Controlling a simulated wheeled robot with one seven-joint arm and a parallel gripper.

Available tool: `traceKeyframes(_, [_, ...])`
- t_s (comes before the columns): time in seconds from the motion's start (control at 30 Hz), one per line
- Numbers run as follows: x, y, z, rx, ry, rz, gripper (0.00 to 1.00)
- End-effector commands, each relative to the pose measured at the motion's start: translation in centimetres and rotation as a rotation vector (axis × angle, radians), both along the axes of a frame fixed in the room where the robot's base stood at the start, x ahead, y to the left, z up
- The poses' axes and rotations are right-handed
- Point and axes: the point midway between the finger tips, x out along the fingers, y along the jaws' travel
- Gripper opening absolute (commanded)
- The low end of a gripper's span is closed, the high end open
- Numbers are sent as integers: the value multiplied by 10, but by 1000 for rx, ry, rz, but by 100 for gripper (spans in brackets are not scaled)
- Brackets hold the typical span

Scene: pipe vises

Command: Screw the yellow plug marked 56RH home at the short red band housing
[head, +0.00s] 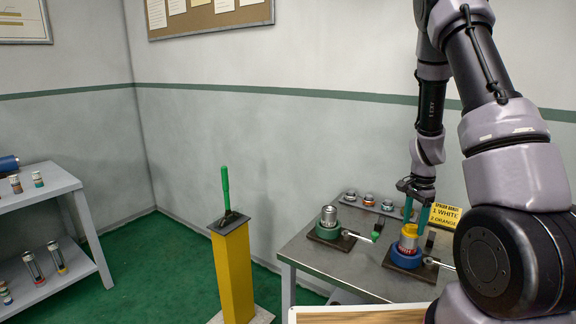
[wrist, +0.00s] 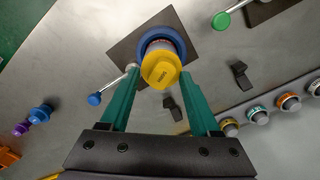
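The yellow plug (head: 409,230) sits on top of a short housing (head: 407,244) clamped in a blue round vise (head: 404,259) on the metal table. The housing's band is mostly hidden under the plug. My gripper (wrist: 160,72) points down over the plug. The gripper also shows in the head view (head: 414,222).
A silver housing (head: 329,214) stands in a green vise (head: 331,234) to the left. A tray (head: 362,206) of several plugs lies at the back beside a yellow sign (head: 445,215). Vise levers stick out over the table. A yellow pillar (head: 234,272) stands left of the table.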

Motion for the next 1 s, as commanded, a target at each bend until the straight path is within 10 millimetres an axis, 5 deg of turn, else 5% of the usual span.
traceKeyframes(0.23, [1, 0, 0, 1, -2, 80, 63])
traceKeyframes(0.6, [3, 0, 0, 2, -4, 835, 63])
traceKeyframes(0.87, [3, 1, 0, 0, -3, 907, 63])
traceKeyframes(0.9, [3, 1, 1, 0, -3, 907, 59])
traceKeyframes(1.0, [3, 1, 0, 0, -3, 906, 21])
